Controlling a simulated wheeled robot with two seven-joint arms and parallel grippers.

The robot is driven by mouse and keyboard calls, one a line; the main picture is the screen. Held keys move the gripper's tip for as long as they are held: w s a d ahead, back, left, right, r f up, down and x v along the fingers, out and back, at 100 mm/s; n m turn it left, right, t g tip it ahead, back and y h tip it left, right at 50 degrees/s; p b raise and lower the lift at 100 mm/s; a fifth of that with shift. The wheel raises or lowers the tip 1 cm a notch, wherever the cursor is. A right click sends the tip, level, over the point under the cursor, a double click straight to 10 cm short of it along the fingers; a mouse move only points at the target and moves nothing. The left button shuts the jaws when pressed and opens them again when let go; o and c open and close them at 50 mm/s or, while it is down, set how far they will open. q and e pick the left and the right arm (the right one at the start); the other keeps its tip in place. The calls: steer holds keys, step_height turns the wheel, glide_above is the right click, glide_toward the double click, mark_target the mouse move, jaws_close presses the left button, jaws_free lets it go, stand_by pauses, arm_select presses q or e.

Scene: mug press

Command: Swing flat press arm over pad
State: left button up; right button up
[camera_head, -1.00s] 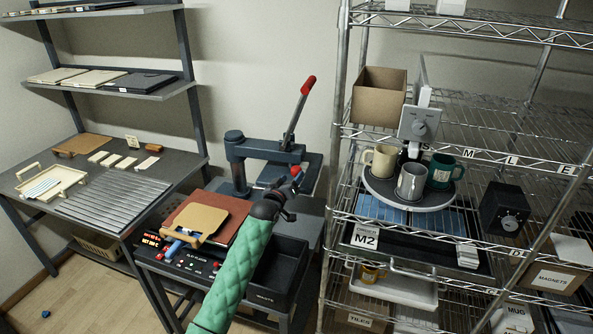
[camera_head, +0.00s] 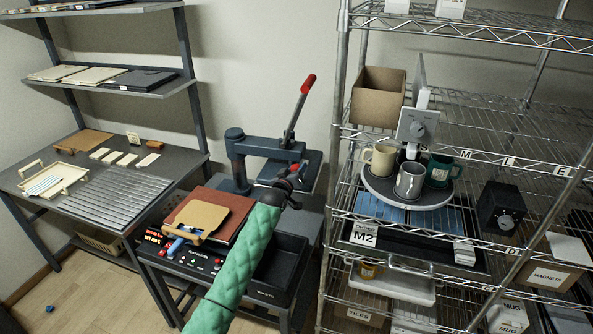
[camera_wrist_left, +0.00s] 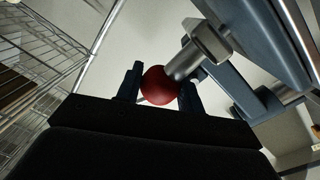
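The flat press has a dark post (camera_head: 238,160) and a swing arm (camera_head: 265,148) pointing right, away from the pad. Its lever with a red grip (camera_head: 308,84) rises up and right. The reddish-brown pad (camera_head: 228,232) is on the press base, left of and nearer than the arm; a tan board (camera_head: 202,214) lies on it. My left gripper (camera_head: 285,186), on a green-sleeved arm, is at the press head. In the left wrist view, its fingers are on both sides of a red ball knob (camera_wrist_left: 160,85); whether they grip it is unclear. My right gripper is not in view.
A black waste bin (camera_head: 285,262) sits right of the pad. A wire shelf (camera_head: 345,130) stands close on the right, with mugs on a round tray (camera_head: 377,190). A grey workbench (camera_head: 110,205) is on the left. A blue-handled item (camera_head: 178,245) lies at the pad's front edge.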

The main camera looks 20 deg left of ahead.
arm_select(q)
jaws_close()
steer(key=shift+s, duration=0.1)
